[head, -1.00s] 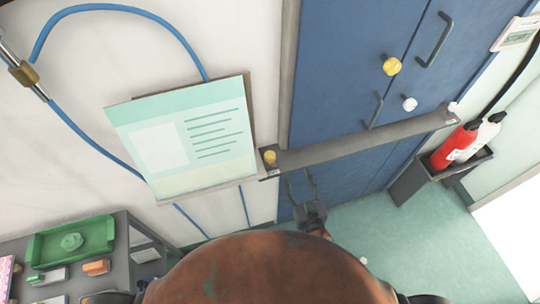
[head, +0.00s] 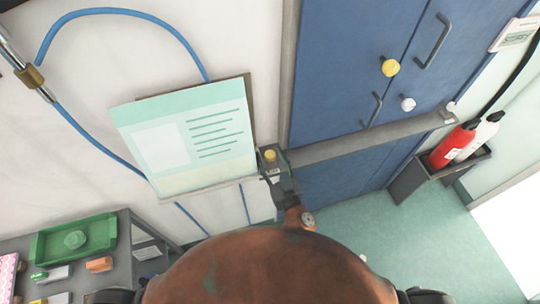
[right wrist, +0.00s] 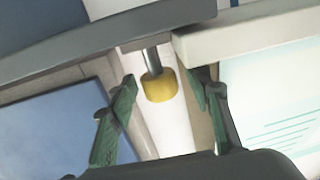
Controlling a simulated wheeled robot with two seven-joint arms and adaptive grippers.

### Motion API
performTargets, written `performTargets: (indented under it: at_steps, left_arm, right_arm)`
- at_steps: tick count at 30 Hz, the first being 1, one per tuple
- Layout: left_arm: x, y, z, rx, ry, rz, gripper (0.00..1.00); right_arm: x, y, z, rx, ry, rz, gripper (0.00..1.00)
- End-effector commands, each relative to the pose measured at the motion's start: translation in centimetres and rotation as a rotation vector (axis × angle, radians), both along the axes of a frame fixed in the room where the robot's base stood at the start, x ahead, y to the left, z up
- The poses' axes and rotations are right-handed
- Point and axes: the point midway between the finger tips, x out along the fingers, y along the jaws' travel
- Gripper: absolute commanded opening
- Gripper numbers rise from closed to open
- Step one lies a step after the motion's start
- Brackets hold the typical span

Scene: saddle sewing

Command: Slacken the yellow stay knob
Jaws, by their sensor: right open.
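A small yellow knob (head: 270,155) sits at the left end of the grey bar, beside the mint-green chart. In the right wrist view the yellow knob (right wrist: 159,88) hangs on a short metal stem between my open fingers, with gaps on both sides. My right gripper (head: 272,173) is just below this knob, open and empty; its green-padded fingers also show in the right wrist view (right wrist: 167,98). A second yellow knob (head: 390,67) is on the blue cabinet door. My left gripper is not in view.
The grey bar (head: 350,145) crosses in front of the blue cabinet (head: 345,60). The chart (head: 190,135) is close to the gripper's left. A green tray (head: 75,240) is at lower left, and a red extinguisher (head: 452,145) at right.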

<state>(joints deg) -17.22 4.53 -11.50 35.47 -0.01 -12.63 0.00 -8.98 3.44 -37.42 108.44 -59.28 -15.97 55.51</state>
Motion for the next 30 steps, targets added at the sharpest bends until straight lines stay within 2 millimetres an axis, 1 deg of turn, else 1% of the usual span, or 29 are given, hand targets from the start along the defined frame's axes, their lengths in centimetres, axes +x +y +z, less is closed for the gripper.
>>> performTargets:
  at_steps: [6, 24, 30]
  left_arm:
    - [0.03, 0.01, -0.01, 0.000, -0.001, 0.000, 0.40]
    - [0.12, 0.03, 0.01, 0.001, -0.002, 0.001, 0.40]
    - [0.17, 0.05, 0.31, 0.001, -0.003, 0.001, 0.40]
  right_arm:
    - [0.02, 0.00, -0.02, 0.001, 0.000, 0.000, 0.45]
    - [-0.01, 0.00, -0.01, 0.001, 0.000, 0.000, 0.03]
    - [-0.01, -0.03, 0.06, 0.000, 0.000, 0.012, 0.03]
